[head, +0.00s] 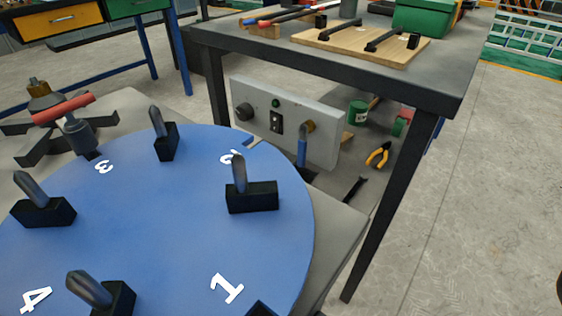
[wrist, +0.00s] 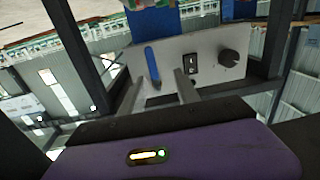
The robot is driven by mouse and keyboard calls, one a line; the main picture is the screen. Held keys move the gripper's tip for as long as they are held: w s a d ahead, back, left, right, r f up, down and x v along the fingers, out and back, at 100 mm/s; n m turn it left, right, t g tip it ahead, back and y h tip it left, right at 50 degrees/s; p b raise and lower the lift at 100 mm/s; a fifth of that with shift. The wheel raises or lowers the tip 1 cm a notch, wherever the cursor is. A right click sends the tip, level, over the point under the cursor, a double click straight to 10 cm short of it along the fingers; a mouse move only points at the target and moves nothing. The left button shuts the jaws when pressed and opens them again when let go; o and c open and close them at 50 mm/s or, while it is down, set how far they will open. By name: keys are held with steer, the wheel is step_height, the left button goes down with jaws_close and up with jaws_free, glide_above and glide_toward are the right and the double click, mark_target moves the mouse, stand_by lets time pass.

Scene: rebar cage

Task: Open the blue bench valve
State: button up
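The blue valve handle (head: 302,150) hangs down from a brass fitting (head: 309,127) at the right end of a grey panel (head: 325,125) under the bench. The wrist view is upside down, and the blue handle (wrist: 152,65) shows there as a slim upright bar on the panel (wrist: 205,50). My gripper (wrist: 158,92) is open, with one pale finger on each side of the handle's line in the picture. I see no contact, and the depth gap is unclear. My gripper is not visible in the head view.
The panel also carries a black knob (head: 243,112) and a switch (head: 276,122). A bench leg (head: 395,200) stands right of the panel. A blue numbered disc (head: 150,230) with upright pegs fills the foreground.

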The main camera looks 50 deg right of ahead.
mark_target(301, 152)
steer(key=shift+m+g, duration=0.5)
steer(key=shift+g, duration=0.1)
steer(key=shift+s+d+r+b, duration=0.15)
steer(key=shift+d+b, duration=0.35)
steer(key=shift+d, duration=1.7)
steer(key=shift+s+d+r+b, duration=0.15)
steer(key=shift+d+b, duration=0.3)
steer(key=shift+d, duration=1.75)
steer(key=shift+f, duration=0.1)
jaws_close()
